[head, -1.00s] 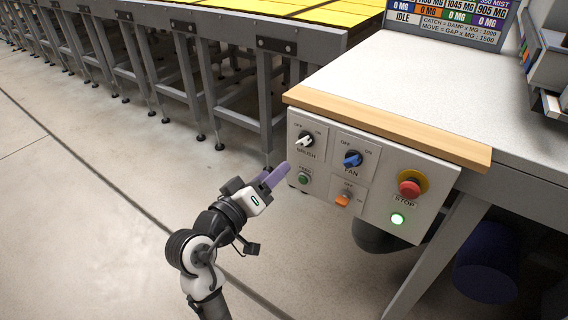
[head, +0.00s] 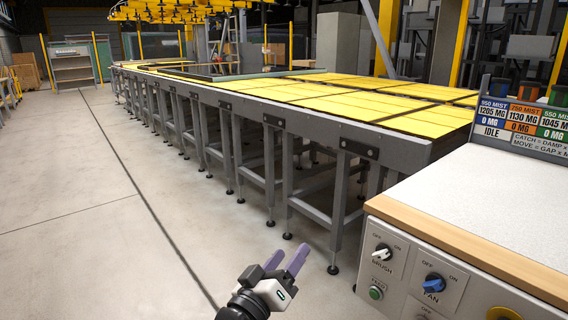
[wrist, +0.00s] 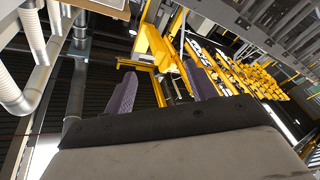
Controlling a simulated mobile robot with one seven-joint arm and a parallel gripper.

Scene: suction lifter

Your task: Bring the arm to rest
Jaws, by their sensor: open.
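My gripper (head: 287,262) is at the bottom middle of the head view, left of the control panel (head: 400,292) and apart from it. Its two purple fingers point up and away, spread apart with nothing between them. In the wrist view my gripper (wrist: 160,92) shows the same open fingers against the upper part of the hall. Most of my arm is below the head view's lower edge.
A long conveyor table (head: 375,145) with yellow panels runs from the right into the far left. A white-topped bench (head: 480,195) with a wooden edge stands at right. A display (head: 522,122) stands on it. Open concrete floor (head: 85,215) lies to the left.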

